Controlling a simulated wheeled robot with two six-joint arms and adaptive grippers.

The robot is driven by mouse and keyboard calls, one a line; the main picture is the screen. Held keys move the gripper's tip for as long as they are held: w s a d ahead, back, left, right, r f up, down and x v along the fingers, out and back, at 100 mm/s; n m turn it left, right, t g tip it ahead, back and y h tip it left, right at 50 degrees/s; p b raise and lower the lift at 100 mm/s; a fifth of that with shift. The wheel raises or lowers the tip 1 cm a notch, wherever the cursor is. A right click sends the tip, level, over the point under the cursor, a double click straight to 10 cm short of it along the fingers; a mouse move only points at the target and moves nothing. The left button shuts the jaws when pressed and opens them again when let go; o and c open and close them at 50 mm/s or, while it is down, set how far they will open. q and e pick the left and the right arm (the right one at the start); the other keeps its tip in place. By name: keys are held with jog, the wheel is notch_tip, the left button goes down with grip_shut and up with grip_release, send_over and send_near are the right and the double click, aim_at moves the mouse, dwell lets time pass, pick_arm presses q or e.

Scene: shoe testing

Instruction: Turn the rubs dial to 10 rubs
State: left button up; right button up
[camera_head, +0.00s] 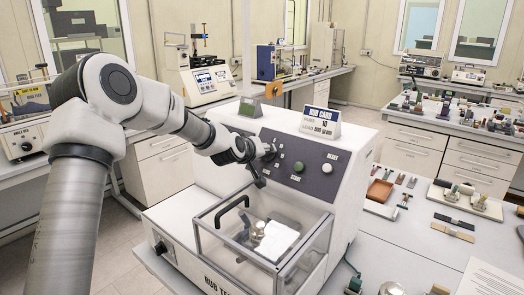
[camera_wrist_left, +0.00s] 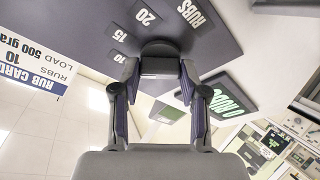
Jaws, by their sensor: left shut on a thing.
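The rub tester (camera_head: 300,195) is a white machine with a dark sloped control panel. My left gripper (camera_head: 259,162) is at the left part of this panel and is shut on the rubs dial. In the left wrist view, the dark round rubs dial (camera_wrist_left: 160,48) sits between the fingertips of the gripper (camera_wrist_left: 160,75). The labels 10, 15, 20 and RUBS show upside down around the dial. The dial's pointer is hidden, so its setting cannot be read. The rub card (camera_head: 320,122) on top reads 10 rubs and load 500 grams. My right gripper is not in view.
A green start button (camera_head: 298,167) and a white reset button (camera_head: 327,168) are right of the dial. A clear-walled box with a black handle (camera_head: 232,211) is below the panel. A small counter display (camera_head: 250,107) stands on top. Benches with instruments surround the machine.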

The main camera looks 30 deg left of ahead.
pick_arm(q)
jog(key=shift+n, duration=0.7)
jog(key=shift+g, duration=0.3)
jog(key=o, duration=1)
jog(key=shift+o, duration=0.7)
jog(key=shift+w+f, duration=0.1)
jog(key=shift+w, duration=0.15)
jog(key=shift+w+f, duration=0.15)
jog(key=shift+w, duration=0.1)
jog(key=v, duration=1.2)
jog(key=shift+d, duration=0.2)
jog(key=shift+w+f, duration=0.1)
